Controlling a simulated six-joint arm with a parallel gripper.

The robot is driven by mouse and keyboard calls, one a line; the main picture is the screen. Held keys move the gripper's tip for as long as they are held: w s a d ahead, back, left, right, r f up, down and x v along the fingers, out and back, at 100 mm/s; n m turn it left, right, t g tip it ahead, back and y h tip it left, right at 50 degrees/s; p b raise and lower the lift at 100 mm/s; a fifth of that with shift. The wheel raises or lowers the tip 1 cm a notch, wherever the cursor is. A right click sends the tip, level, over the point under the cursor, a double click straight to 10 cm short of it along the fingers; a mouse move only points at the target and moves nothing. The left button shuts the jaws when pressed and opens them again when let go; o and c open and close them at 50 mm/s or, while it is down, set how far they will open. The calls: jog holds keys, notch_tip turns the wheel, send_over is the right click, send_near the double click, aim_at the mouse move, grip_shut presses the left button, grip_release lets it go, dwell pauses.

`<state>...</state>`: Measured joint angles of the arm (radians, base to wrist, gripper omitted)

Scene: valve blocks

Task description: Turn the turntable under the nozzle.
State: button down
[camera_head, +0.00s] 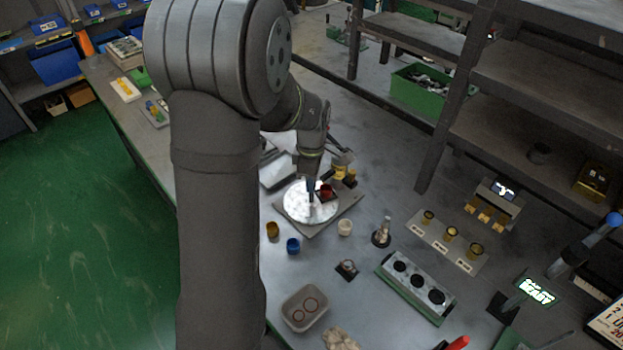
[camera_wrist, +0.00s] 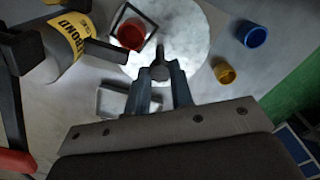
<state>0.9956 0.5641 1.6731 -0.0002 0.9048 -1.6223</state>
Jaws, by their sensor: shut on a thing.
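The turntable (camera_head: 300,208) is a pale round disc on a grey base plate. It also shows in the wrist view (camera_wrist: 190,52). A red cup (camera_wrist: 131,33) sits on it inside a black square frame (camera_wrist: 148,18); the cup also shows in the head view (camera_head: 326,190). My gripper (camera_wrist: 160,82) is shut on a dark upright peg (camera_wrist: 160,62) near the turntable's edge; the gripper also shows in the head view (camera_head: 311,185). The glue bottle (camera_wrist: 66,48), with a yellow label, lies beside the disc. Its dark nozzle (camera_wrist: 106,51) points over the disc near the red cup.
An ochre cup (camera_head: 272,230), a blue cup (camera_head: 293,246) and a cream cup (camera_head: 344,227) stand close to the base plate. A grey bin (camera_head: 304,308) holds rings. A block with black holes (camera_head: 417,284) lies to the right. A shelf (camera_head: 530,90) rises behind.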

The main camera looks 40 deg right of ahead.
jog(key=shift+w+d+r+n, duration=0.1)
jog(key=shift+n, duration=1.6)
jog(key=c, duration=1.3)
grip_release()
jog(key=shift+o, duration=0.2)
notch_tip(320, 180, up, 17)
jog(key=shift+r, duration=0.15)
notch_tip(320, 180, down, 18)
jog(key=shift+r, duration=0.25)
